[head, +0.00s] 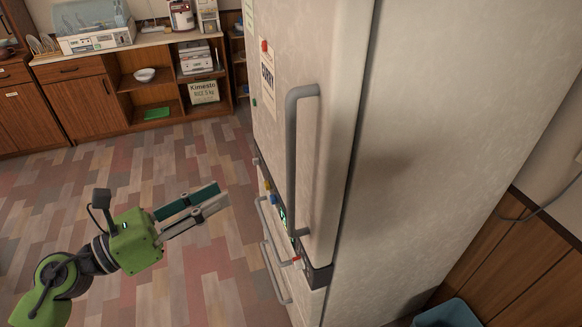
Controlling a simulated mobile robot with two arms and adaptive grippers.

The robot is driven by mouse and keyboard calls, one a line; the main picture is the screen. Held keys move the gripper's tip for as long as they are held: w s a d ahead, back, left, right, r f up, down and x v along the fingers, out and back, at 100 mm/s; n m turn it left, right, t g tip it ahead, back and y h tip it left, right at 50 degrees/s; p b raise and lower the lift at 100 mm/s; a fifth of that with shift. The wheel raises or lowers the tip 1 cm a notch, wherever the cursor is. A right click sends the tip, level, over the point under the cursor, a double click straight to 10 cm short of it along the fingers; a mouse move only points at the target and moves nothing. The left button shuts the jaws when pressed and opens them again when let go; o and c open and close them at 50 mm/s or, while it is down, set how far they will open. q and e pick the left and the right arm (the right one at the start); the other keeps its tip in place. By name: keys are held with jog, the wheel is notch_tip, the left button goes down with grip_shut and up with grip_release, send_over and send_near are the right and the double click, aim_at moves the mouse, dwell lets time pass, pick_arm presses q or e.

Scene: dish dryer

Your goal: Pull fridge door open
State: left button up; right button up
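The tall off-white fridge (450,130) stands right of centre in the head view. Its upper door (345,110) looks shut, with a thin dark seam along the fridge body. A long grey vertical handle (291,160) runs down the door near its right edge. My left gripper (221,196) is left of the fridge, pointing towards it. Its two fingers look apart, with nothing between them. A gap shows between it and the door handle in the picture. My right gripper is not in view.
Lower drawers with grey handles (268,262) are below the door. Wooden cabinets (82,104) with a counter stand at the back left. A blue bin (447,315) is at the bottom right. The tiled floor (60,210) left of the fridge is clear.

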pick_arm(q)
jog(key=s+d+r+m+g, duration=0.2)
jog(key=s+r+m, duration=0.1)
jog(key=s+m, duration=0.1)
jog(key=p+x, duration=0.6)
jog(key=x, duration=0.8)
jog(key=shift+d+f, duration=0.15)
grip_shut()
